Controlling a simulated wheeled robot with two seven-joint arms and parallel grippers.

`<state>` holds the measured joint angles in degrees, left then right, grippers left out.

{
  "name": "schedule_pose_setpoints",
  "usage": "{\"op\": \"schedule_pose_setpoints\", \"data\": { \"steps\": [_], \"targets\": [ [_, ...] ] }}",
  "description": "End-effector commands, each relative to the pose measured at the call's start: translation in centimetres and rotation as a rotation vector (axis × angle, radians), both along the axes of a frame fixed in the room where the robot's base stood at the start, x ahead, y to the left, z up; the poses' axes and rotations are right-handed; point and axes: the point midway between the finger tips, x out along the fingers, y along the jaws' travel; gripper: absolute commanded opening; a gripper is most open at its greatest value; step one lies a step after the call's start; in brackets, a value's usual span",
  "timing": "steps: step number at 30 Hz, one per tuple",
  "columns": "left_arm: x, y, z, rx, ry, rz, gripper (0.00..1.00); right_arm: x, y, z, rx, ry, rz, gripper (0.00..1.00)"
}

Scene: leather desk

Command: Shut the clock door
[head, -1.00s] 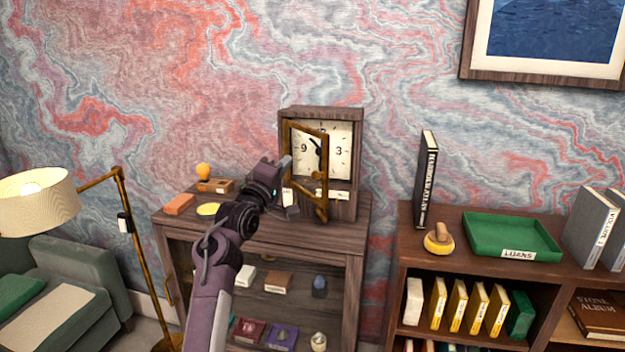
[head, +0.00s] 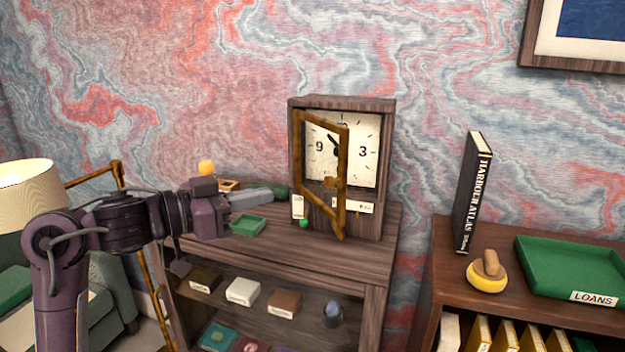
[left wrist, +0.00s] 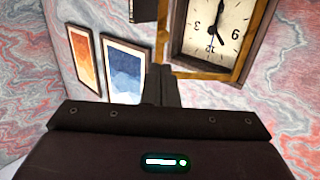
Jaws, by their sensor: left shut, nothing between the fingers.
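The wooden clock (head: 385,160) stands on top of the glass-fronted cabinet; its white face (head: 358,152) shows 9 and 3. Its brown-framed door (head: 342,195) is hinged at the left and stands partly open, its free edge swung out in front of the face. My left gripper (head: 268,196) is shut and empty, to the left of the door and apart from it. In the left wrist view the shut fingers (left wrist: 161,85) show below the clock face (left wrist: 212,28) and the door frame (left wrist: 245,60). My right gripper is in neither current view.
A green tray (head: 248,226) and small items sit on the cabinet top (head: 330,248), close under my left gripper. To the right, a low bookcase holds an upright black book (head: 472,195), a yellow-based stamp (head: 487,275) and a green loans tray (head: 580,268).

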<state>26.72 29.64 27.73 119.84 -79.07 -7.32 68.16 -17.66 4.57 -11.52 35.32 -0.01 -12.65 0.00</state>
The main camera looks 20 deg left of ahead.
Motion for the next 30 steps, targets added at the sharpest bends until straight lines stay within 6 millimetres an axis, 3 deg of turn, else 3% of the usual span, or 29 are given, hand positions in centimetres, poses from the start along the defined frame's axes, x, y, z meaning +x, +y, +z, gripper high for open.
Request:
{"op": "schedule_pose_setpoints", "data": {
  "steps": [5, 15, 30],
  "targets": [
    [3.1, -2.7, 0.3, -0.007, 0.002, -0.004, 0.0, -0.6, 0.0, 1.7, 0.0, 0.009, 0.001, 0.44],
    [7.3, -6.3, -0.2, -0.007, 0.002, -0.002, 0.0, 1.6, 0.1, 3.8, 0.002, -0.024, 0.001, 0.44],
    [8.0, -6.8, -0.5, -0.003, 0.0, 0.0, 0.0, 0.8, 0.0, 3.8, 0.0, -0.012, -0.002, 0.44]
  ]
}}
